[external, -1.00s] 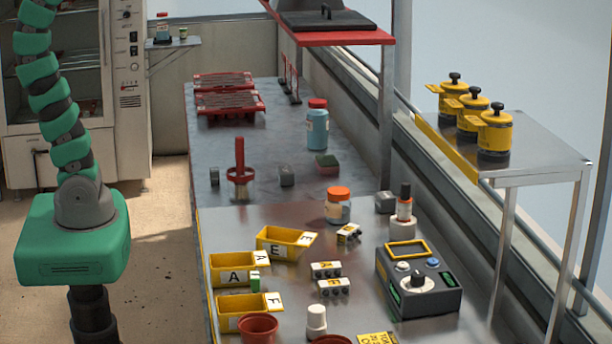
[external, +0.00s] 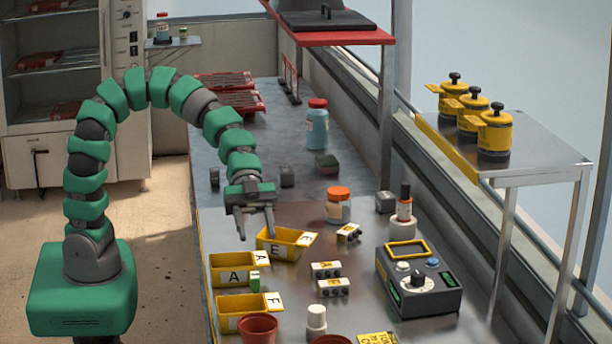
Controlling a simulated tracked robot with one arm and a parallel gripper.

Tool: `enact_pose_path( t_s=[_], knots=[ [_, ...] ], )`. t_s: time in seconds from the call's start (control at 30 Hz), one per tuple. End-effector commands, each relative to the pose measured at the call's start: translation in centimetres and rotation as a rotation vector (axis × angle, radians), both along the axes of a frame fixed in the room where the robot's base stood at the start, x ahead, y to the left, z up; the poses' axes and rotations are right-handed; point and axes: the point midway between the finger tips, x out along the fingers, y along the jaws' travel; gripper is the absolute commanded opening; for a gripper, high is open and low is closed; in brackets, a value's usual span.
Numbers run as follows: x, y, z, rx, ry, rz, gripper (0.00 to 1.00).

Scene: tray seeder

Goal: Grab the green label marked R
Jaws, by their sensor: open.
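A small green piece with a pale top (external: 255,282) stands at the right end of the yellow bin marked A (external: 226,283), and it may be the green label. No letter R can be read on it. My gripper (external: 256,237) is open and empty, pointing down with its fingers apart.
A yellow bin marked F (external: 232,303) and a red-brown pot (external: 258,328) are in front. Small yellow-labelled blocks (external: 326,270), an orange-lidded jar (external: 338,206) and a dark control box (external: 418,290) stand to the right. Some bare table lies between them.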

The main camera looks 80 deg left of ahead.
Motion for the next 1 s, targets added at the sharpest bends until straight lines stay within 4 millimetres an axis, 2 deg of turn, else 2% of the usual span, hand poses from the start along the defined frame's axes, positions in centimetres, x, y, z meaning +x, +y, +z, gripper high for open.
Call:
enact_pose_path(
  t_s=[0.03, 0.13, 0.57, 0.77, 0.83, 1.0],
  knots=[
    [-0.6, -0.7, -0.9, -0.015, 0.001, -0.027, 0.46],
    [-1.2, -1.2, -1.5, -0.032, -0.006, -0.054, 0.46],
    [-1.1, -1.2, -5.4, -0.033, -0.012, -0.052, 0.46],
    [-1.2, -1.2, -8.8, -0.031, -0.006, -0.055, 0.46],
    [-1.3, -2.3, -8.9, -0.032, -0.010, -0.059, 0.46],
    [-1.2, -3.6, -9.4, -0.032, -0.012, -0.055, 0.46]
  ],
)
